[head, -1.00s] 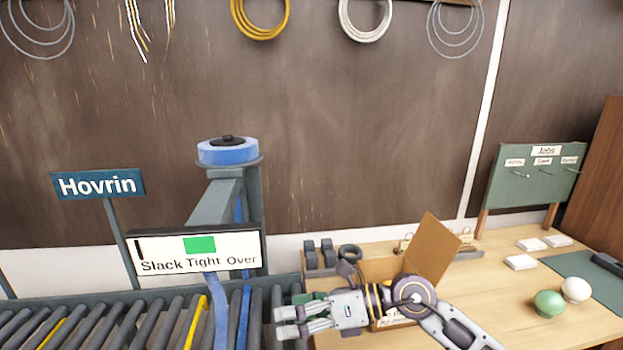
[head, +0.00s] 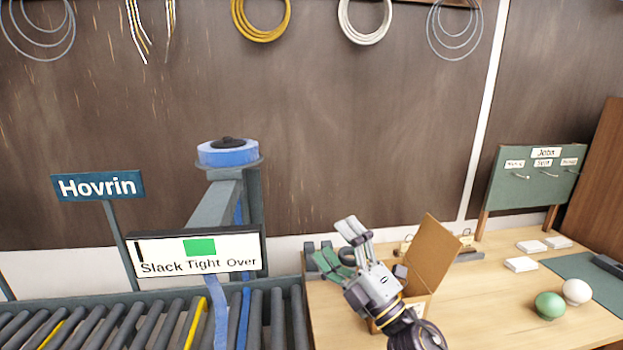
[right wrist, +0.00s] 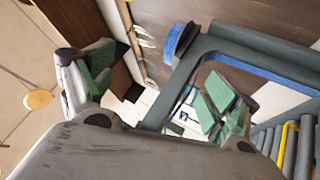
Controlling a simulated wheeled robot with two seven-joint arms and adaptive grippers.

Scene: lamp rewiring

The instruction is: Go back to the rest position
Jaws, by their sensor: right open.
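My right gripper (head: 343,246) is raised over the left part of the wooden table (head: 480,300), pointing up and to the left in the head view. Its fingers are apart with nothing between them. In the right wrist view its two green-padded fingers (right wrist: 155,85) stand wide apart, with the strapping frame beyond them. An open cardboard box (head: 433,255) stands just right of the gripper and is partly hidden by my arm. My left gripper is not in view.
The roller conveyor (head: 130,325) lies at the left, with the strap machine's blue reel (head: 228,152) and a "Slack Tight Over" panel (head: 197,253) above it. A green bulb (head: 549,305) and a white bulb (head: 576,290) rest on the table. A Jobs board (head: 536,178) stands behind them.

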